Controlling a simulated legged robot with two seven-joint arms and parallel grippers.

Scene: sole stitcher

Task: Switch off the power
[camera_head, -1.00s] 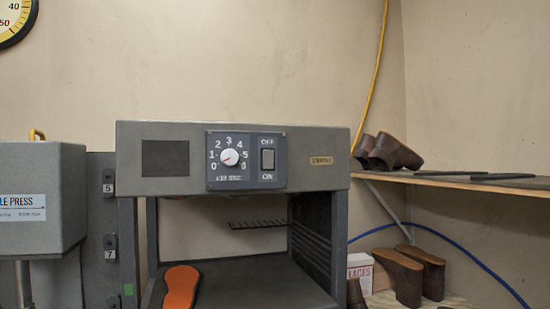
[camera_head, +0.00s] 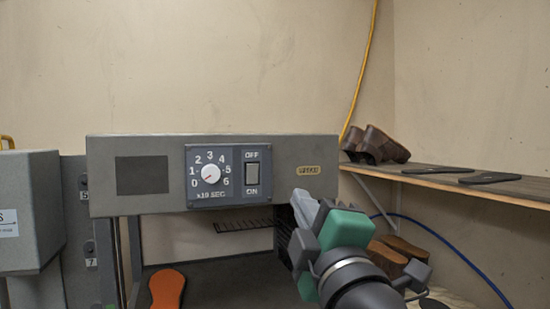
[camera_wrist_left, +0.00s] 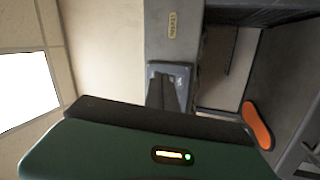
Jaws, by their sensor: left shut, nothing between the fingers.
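The power switch (camera_head: 252,172) is a grey rocker on the dark control panel of the machine, with OFF printed above it and ON below it. I cannot tell which side is pressed in. A white timer dial (camera_head: 210,174) sits left of it on the same panel. My left gripper (camera_head: 300,203) is shut and empty, to the right of and a little lower than the switch, in front of the machine's right end and apart from the switch in the picture. Its fingers (camera_wrist_left: 170,84) also show in the left wrist view, where the switch is not seen. My right gripper is not in view.
The grey machine head (camera_head: 130,203) has an open bay below with an orange sole (camera_head: 167,289). A wooden shelf (camera_head: 455,187) with brown shoes (camera_head: 375,146) and dark soles is at the right. A grey press (camera_head: 30,205) stands at the left. The space before the panel is clear.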

